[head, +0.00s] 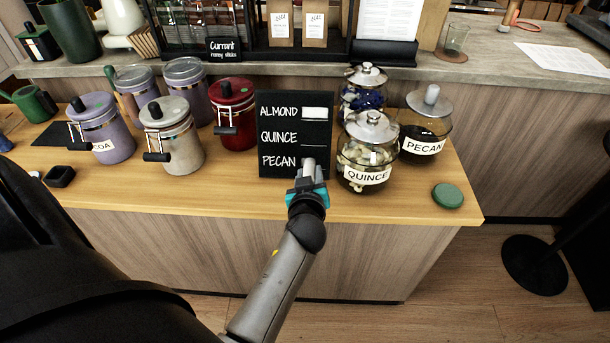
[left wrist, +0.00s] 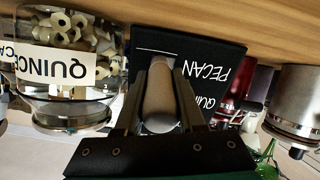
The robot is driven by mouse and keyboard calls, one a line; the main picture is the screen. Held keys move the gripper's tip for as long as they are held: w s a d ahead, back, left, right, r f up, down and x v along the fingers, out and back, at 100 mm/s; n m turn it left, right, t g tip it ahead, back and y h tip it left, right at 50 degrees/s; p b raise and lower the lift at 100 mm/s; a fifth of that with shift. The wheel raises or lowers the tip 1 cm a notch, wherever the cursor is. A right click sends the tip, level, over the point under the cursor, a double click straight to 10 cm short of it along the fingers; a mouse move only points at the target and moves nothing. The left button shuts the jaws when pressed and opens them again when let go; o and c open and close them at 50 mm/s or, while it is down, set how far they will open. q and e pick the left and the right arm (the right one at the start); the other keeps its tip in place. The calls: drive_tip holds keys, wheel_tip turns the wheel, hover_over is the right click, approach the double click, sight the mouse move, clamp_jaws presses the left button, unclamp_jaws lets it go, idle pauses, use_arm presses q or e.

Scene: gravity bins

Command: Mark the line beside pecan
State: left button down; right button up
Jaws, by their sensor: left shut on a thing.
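A black board (head: 295,150) stands upright on the wooden counter, with ALMOND, QUINCE and PECAN in white. A white block fills the space beside ALMOND; a thin line shows beside QUINCE. The line beside PECAN is mostly hidden by my left gripper (head: 308,174), which is at the board's lower right. In the left wrist view the board (left wrist: 190,45) appears upside down beyond the fingers. My left gripper is shut on a tan, rounded stick-like thing (left wrist: 160,100), its far end toward the board near PECAN. I cannot tell whether it touches the board. My right gripper is out of view.
A glass jar labelled QUINCE (head: 366,150) stands close right of the board, with the PECAN jar (head: 424,130) beyond. A red canister (head: 233,118) stands left. The counter's front strip is mostly clear.

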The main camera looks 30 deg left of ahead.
use_arm(q)
drive_tip(key=shift+w+d+b, duration=0.45)
drive_tip(key=shift+w+d, duration=0.1)
drive_tip(key=shift+d, duration=0.3)
drive_tip(key=shift+w+d+r, duration=0.1)
drive_tip(key=shift+w+d, duration=0.1)
drive_tip(key=shift+d, duration=0.15)
drive_tip(key=shift+s+a+p, duration=0.3)
drive_tip(key=shift+s+a, duration=0.15)
drive_tip(key=shift+a, duration=0.2)
drive_tip(key=shift+s+a+p, duration=0.25)
drive_tip(key=shift+s+a, duration=0.05)
drive_tip(key=shift+a, duration=0.25)
drive_tip(key=shift+s+a+p, duration=0.2)
drive_tip(key=shift+s+a, duration=0.1)
drive_tip(key=shift+a, duration=0.25)
